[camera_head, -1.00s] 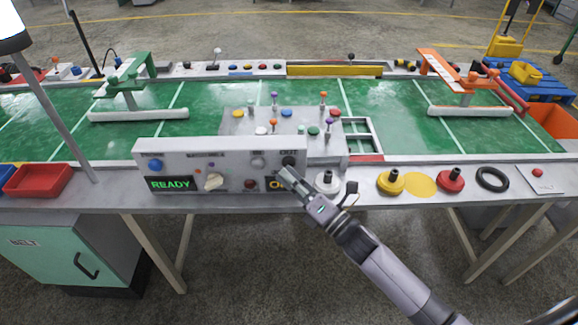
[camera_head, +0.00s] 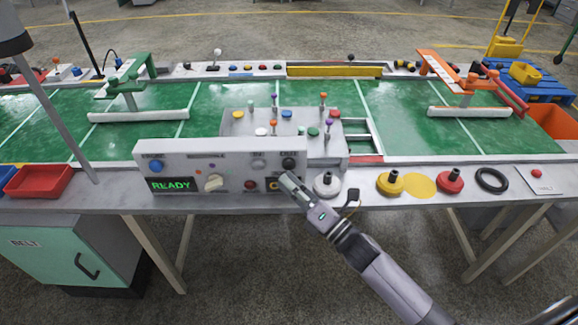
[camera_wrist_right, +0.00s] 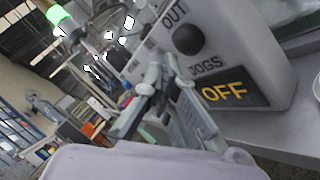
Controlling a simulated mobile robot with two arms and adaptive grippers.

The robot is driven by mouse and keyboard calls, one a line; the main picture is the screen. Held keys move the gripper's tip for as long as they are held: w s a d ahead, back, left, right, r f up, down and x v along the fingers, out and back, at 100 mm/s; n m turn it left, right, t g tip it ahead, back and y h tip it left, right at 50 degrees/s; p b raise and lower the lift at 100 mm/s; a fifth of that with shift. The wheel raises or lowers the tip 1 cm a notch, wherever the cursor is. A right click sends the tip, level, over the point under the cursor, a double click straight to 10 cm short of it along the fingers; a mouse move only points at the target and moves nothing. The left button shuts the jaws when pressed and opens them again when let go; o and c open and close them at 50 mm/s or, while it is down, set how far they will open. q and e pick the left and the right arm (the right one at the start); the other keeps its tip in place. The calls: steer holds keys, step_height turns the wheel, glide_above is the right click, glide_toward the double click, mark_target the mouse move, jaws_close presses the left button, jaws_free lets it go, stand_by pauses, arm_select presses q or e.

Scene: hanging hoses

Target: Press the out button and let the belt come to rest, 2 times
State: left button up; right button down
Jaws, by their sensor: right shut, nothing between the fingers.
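The black out button (camera_head: 289,164) sits at the upper right of the grey control box's face. It also shows in the right wrist view (camera_wrist_right: 187,40) under the word OUT. My right gripper (camera_head: 284,178) is shut and empty, just below and in front of the button, apart from it. Its fingers fill the middle of the wrist view (camera_wrist_right: 162,75). The jogs display (camera_wrist_right: 232,92) reads OFF; the gripper partly covers it in the head view. The green belt (camera_head: 210,105) with white cross lines runs behind the box. My left gripper is not in view.
The control box (camera_head: 220,149) also has a READY display (camera_head: 171,185), a blue button (camera_head: 156,166), a white knob (camera_head: 214,183) and a red button (camera_head: 250,185). Behind it stands a plate with several coloured pegs. A white-based knob (camera_head: 326,185) stands right of the gripper.

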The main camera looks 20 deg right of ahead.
steer(key=s, duration=0.2)
steer(key=s+a+p, duration=0.1)
steer(key=s, duration=0.1)
steer(key=shift+s+a, duration=0.2)
steer(key=shift+s, duration=0.2)
stand_by(3.5)
